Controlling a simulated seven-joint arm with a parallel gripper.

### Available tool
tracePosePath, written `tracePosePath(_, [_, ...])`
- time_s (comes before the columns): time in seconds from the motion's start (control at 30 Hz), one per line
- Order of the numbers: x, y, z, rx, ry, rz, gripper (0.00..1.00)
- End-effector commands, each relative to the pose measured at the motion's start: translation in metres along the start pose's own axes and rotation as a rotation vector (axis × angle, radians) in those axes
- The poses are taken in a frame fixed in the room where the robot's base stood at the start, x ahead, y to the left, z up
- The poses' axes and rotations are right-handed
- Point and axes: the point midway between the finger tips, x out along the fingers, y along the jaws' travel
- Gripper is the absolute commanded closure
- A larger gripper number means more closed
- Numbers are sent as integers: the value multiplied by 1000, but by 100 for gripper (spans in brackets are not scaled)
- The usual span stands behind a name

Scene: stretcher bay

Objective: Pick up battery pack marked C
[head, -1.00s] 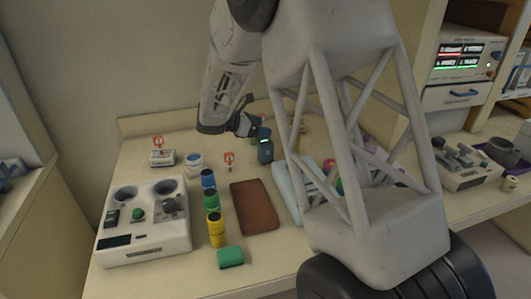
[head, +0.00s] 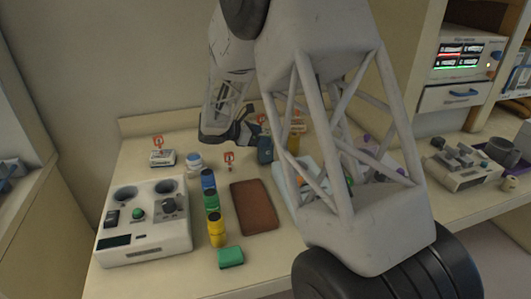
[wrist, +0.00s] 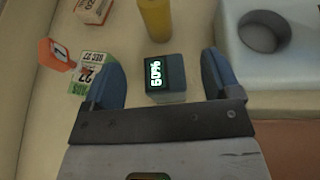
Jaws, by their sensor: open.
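A dark teal pack with a lit "60%" display stands upright on the counter; this pack (wrist: 166,80) shows in the wrist view, and what looks like the same pack (head: 265,150) shows in the head view beside my gripper. I can read no letter C on it. My gripper (wrist: 160,62) is open, with its two blue fingers to the left and right of the pack and gaps on both sides. In the head view my gripper (head: 240,131) is partly hidden by the arm.
A yellow cylinder (wrist: 155,18) stands behind the pack. An orange tag (wrist: 56,54) and a dated card (wrist: 95,73) are at left. A grey holder (wrist: 285,60) with a round hole is at right. A brown mat (head: 254,206) and a grey device (head: 143,240) lie nearer.

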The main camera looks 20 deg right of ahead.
Motion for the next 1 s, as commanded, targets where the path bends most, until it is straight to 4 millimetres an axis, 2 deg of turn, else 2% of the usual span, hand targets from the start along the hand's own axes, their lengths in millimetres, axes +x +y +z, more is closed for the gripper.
tracePosePath(0.17, [4, 0, -9, -3, 0, -1, 17])
tracePosePath(0.4, [16, 0, -34, -2, -1, -1, 17])
tracePosePath(0.63, [40, 0, -32, 0, 0, -1, 17])
tracePosePath(1.0, [43, 0, -32, 0, 0, 0, 17])
